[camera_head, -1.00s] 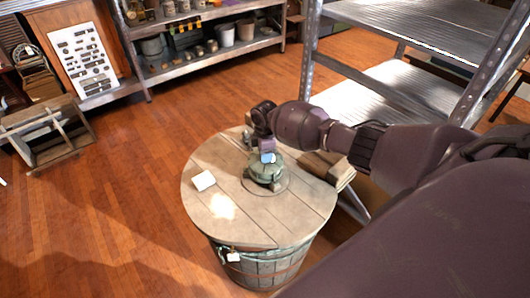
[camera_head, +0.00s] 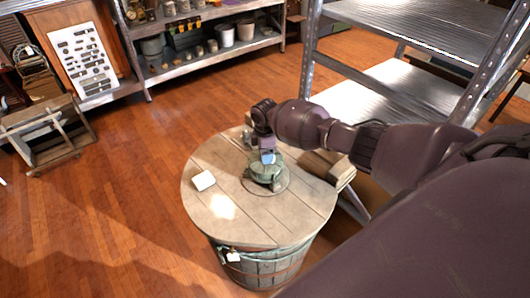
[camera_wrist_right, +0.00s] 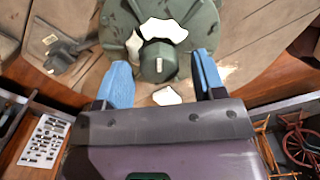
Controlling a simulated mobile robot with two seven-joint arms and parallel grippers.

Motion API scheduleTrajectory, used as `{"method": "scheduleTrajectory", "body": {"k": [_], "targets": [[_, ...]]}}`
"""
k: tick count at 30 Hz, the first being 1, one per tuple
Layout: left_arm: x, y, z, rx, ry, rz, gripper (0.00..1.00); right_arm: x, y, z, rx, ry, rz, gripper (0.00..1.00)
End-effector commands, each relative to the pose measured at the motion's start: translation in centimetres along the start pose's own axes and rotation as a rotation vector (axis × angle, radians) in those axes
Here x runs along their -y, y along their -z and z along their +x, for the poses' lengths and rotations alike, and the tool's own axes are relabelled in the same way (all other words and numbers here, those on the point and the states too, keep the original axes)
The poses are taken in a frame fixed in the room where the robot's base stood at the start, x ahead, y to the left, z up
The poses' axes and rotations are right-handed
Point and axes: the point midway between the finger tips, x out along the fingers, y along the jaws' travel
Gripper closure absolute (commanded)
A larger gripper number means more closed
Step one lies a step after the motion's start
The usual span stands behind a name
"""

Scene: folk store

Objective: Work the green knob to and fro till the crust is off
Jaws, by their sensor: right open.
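A green rounded metal device (camera_head: 265,170) stands on the round wooden barrel top (camera_head: 225,220). In the right wrist view its body (camera_wrist_right: 190,15) carries a green knob (camera_wrist_right: 158,62) with a pale mark on its face. White patches (camera_wrist_right: 163,30) lie on the body around the knob; I cannot tell how firmly they cling. My right gripper (camera_wrist_right: 163,80) is open, its blue fingers one on each side just short of the knob, with gaps on both sides. In the head view the right gripper (camera_head: 268,158) hides part of the device. My left gripper is not in view.
A white card (camera_head: 203,180) lies left of the device on the barrel top. Wooden blocks (camera_head: 325,166) lie at its right edge. A metal shelf rack (camera_head: 400,95) stands behind on the right. A dark tool (camera_wrist_right: 65,50) shows left in the wrist view.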

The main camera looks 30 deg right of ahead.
Motion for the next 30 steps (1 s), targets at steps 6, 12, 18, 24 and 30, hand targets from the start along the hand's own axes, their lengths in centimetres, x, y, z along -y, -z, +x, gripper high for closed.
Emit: {"method": "scheduleTrajectory", "body": {"k": [6, 12, 18, 24, 30], "targets": [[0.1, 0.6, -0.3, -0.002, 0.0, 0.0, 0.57, -0.1, -0.1, -3.6, 0.0, -0.003, -0.001, 0.37], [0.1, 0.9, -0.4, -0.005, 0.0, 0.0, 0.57, -0.1, -0.1, -7.2, 0.0, -0.003, -0.001, 0.37], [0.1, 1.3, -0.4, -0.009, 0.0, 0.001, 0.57, 0.0, 0.0, -9.4, 0.0, -0.001, -0.001, 0.37], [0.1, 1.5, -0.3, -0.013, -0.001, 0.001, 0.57, 0.0, 0.0, -10.2, 0.0, 0.0, 0.001, 0.37], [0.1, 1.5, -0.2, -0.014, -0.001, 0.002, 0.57, 0.0, 0.0, -10.2, 0.0, 0.0, 0.001, 0.37]]}}
